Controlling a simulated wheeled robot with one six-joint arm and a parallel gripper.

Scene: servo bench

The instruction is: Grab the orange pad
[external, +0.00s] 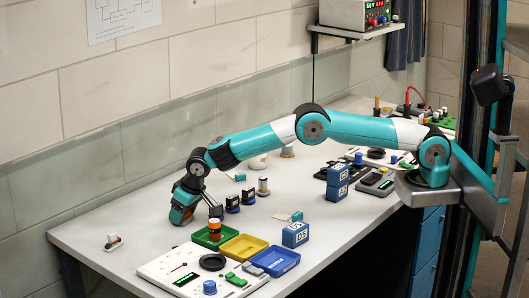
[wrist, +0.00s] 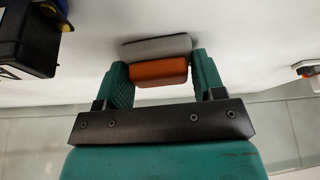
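The orange pad (wrist: 159,72), a small block with a grey layer (wrist: 157,46) along its far side, is between the two teal fingers of my gripper (wrist: 161,75) in the wrist view. The left finger meets or overlaps its left edge. The right finger is very close to its right edge; I cannot tell whether it touches. The fingers stand apart by about the pad's width. In the external view my gripper (external: 181,214) is low at the white bench top, left of the green tray. The pad is mostly hidden there.
Small upright parts (external: 233,203) stand behind.

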